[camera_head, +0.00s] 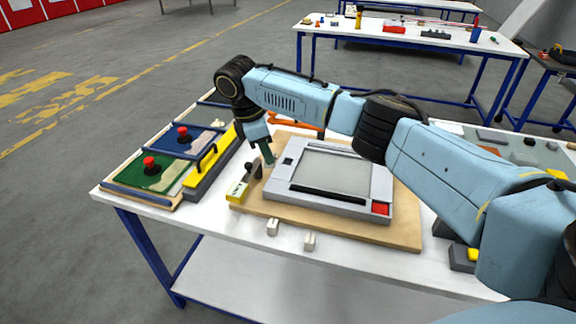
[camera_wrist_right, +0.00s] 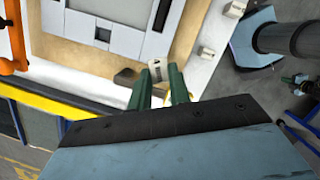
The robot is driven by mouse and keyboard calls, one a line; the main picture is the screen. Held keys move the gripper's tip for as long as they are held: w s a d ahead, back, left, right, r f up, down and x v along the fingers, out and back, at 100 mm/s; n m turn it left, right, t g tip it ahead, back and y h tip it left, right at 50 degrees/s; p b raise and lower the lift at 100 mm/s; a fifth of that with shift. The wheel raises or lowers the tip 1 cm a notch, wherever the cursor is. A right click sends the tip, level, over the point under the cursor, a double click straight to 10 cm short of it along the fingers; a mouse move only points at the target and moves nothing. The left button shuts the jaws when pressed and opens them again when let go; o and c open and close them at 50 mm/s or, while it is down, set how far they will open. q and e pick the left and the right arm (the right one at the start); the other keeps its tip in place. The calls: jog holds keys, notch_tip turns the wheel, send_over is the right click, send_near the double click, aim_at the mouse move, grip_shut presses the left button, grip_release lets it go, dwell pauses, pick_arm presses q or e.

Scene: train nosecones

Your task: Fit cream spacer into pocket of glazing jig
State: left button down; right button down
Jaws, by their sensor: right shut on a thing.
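The glazing jig (camera_head: 378,185) is a light grey frame around a grey panel, lying on a wooden board (camera_head: 405,232). It has a small dark square recess (camera_head: 288,161) at its left, a long black strip along the front and a red square at the front right corner. My right gripper (camera_head: 269,160) points down near the jig's left side. In the right wrist view, its green fingers (camera_wrist_right: 160,88) are shut on a cream spacer (camera_wrist_right: 155,71). The held spacer cannot be made out in the head view. Two more cream spacers (camera_head: 272,227) (camera_head: 309,241) lie on the table's front edge.
Further left are a yellow handled tool (camera_head: 205,162) and green and blue panels with red knobs (camera_head: 150,168). An orange frame (camera_head: 295,122) lies behind. My right arm crosses above the table.

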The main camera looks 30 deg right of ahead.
jog(key=w+d+n+t+h, duration=0.1)
jog(key=w+d+n+t, duration=0.5)
jog(key=d+n, duration=0.5)
jog(key=shift+n+g, duration=0.4)
jog(key=shift+g, duration=0.3)
jog(key=f, duration=0.3)
jog(key=f+b, duration=0.1)
jog(key=f, duration=0.2)
jog(key=w+a+f, duration=0.1)
jog(key=f, duration=0.2)
jog(key=shift+f+b, duration=0.3)
jog(key=shift+b, duration=0.1)
jog(key=shift+f, duration=0.1)
jog(key=c, duration=1.3)
grip_release()
jog(key=shift+d, duration=0.1)
jog(key=shift+s+r, duration=0.1)
jog(key=shift+r, duration=0.45)
jog(key=p+v, duration=0.2)
jog(key=v, duration=0.9)
jog(key=shift+a, duration=0.35)
